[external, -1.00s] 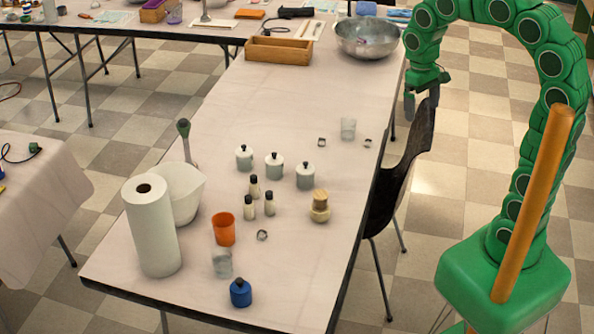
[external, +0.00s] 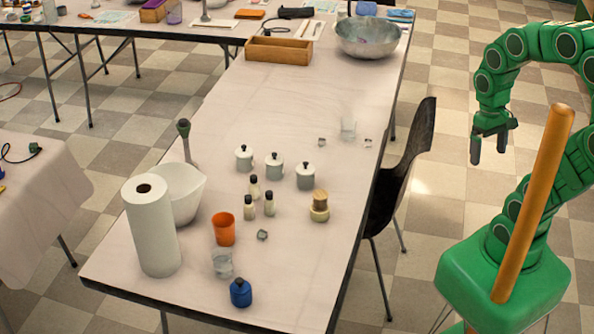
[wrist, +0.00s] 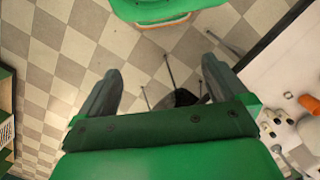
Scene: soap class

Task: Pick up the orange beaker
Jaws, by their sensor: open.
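The orange beaker (external: 224,229) stands upright on the near part of the long table, right of the white bowl and paper towel roll. It also shows at the right edge of the wrist view (wrist: 309,103). A clear glass beaker (external: 222,263) stands just in front of it. My gripper (external: 490,150) is open and empty, in the air right of the table and the chair, well away from the orange beaker. In the wrist view its two fingers (wrist: 160,85) are spread apart with floor and chair legs behind them.
A paper towel roll (external: 152,225), white bowl (external: 183,195) and blue bottle (external: 241,293) are around the beaker. Small bottles (external: 254,187) and lidded jars (external: 274,166) stand behind it. A black chair (external: 405,170) is against the table's right edge.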

